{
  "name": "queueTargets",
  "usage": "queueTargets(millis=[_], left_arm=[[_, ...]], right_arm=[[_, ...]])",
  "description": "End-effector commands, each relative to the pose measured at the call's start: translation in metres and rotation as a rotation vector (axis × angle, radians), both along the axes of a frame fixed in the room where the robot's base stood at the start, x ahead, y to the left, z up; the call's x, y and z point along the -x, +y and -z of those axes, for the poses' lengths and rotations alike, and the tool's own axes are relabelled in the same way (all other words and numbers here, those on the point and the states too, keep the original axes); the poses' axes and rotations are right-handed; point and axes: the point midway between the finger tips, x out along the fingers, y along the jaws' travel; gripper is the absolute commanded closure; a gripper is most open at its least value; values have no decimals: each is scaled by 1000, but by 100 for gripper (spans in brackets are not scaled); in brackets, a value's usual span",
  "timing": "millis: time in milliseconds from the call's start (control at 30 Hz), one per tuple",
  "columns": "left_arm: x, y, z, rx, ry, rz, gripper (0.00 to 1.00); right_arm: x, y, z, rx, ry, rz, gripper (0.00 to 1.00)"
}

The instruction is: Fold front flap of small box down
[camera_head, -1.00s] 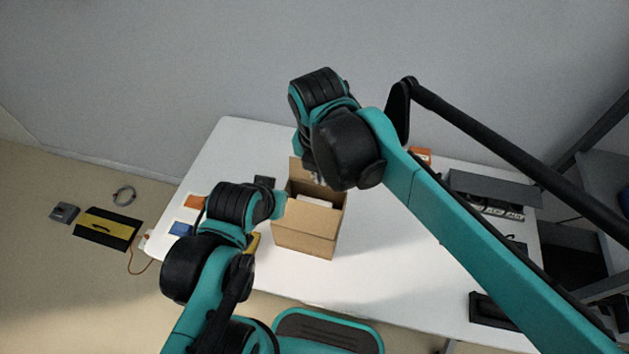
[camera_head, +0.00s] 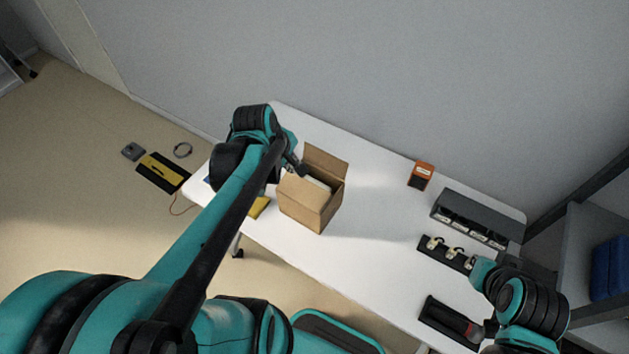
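A small brown cardboard box (camera_head: 303,212) stands open on the white table. One flap (camera_head: 325,163) stands upright at its far side. A pale item (camera_head: 319,183) shows inside. The front flap cannot be clearly told apart from the front wall. My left gripper (camera_head: 299,167) is at the box's upper left edge, by the opening. Its fingers are small and partly hidden, so whether they touch the cardboard or are open is unclear. My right arm is at the lower right, away from the box. Its gripper's fingers are not clearly visible.
The white table (camera_head: 375,225) is clear right of the box. An orange-and-black device (camera_head: 421,175), a grey rack (camera_head: 470,222) and black trays (camera_head: 447,324) sit at the right. A yellow item (camera_head: 259,207) lies left of the box. A shelf stands at far right.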

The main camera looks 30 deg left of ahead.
Motion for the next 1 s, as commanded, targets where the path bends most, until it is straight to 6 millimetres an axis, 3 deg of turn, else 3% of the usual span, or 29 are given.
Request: queueTargets(millis=[167,600,800,1000], left_arm=[[-7,0,19,3,1,-4,100],[-42,-4,104,2,0,-1,100],[-50,-5,124,2,0,-2,100],[-53,-5,129,1,0,-3,100]], right_arm=[[0,-1,10,-7,-2,12,100],[0,0,48,-6,-1,8,100],[0,0,57,-6,-1,8,100],[0,0,59,-5,-1,7,100]])
